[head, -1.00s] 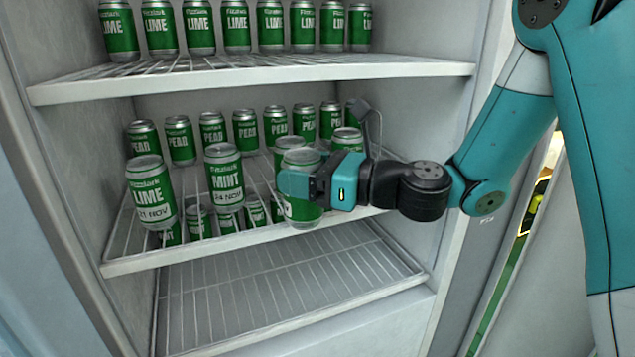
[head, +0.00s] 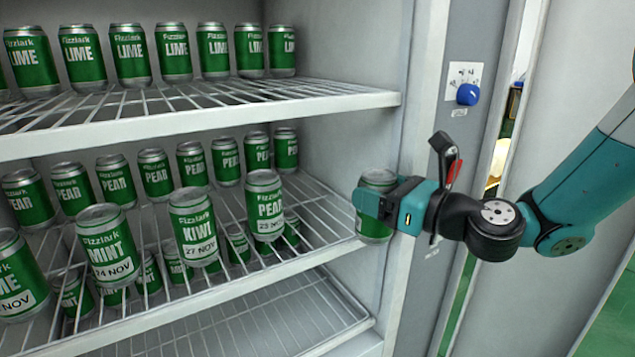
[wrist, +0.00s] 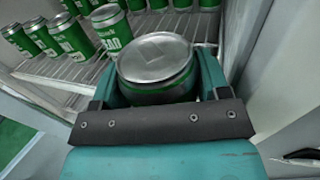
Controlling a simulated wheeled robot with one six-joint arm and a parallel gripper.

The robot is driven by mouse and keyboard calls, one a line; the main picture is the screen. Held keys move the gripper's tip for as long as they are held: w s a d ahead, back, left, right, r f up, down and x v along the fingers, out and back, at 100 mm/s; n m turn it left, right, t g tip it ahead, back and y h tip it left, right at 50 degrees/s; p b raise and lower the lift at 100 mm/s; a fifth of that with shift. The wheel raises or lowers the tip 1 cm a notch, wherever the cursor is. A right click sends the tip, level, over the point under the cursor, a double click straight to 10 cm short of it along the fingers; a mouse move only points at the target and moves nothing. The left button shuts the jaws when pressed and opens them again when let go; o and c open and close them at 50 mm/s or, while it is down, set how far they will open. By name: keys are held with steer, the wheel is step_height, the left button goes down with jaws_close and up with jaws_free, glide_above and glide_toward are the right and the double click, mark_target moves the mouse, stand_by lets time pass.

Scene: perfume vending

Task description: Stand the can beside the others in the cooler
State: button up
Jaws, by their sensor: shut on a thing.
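My gripper (head: 372,204) is shut on a green can (head: 378,181), upright, in front of the right edge of the cooler opening. A finger covers much of it, and I cannot read its label. In the wrist view the held can's silver lid (wrist: 155,58) sits between the fingers. All four stand upright.
Pear cans (head: 158,173) line the back of the middle shelf. Lime cans (head: 130,55) stand on the upper shelf (head: 230,110). More cans show lower down through the wires. Right of the front pear can is bare shelf, then the cooler's side wall. A blue knob (head: 467,94) is on the frame.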

steer(key=p+x, duration=0.1)
steer(key=x, duration=0.6)
steer(key=shift+a+r+p, duration=0.1)
steer(key=shift+p, duration=0.2)
steer(key=w+a, duration=0.1)
steer(key=w+a+f, duration=0.1)
steer(key=a, duration=0.1)
steer(key=shift+w+f+p, duration=0.2)
steer(key=shift+p, duration=0.2)
steer(key=shift+f, duration=0.1)
steer(key=shift+d+f, duration=0.1)
steer(key=shift+f, duration=0.1)
steer(key=o, duration=1.2)
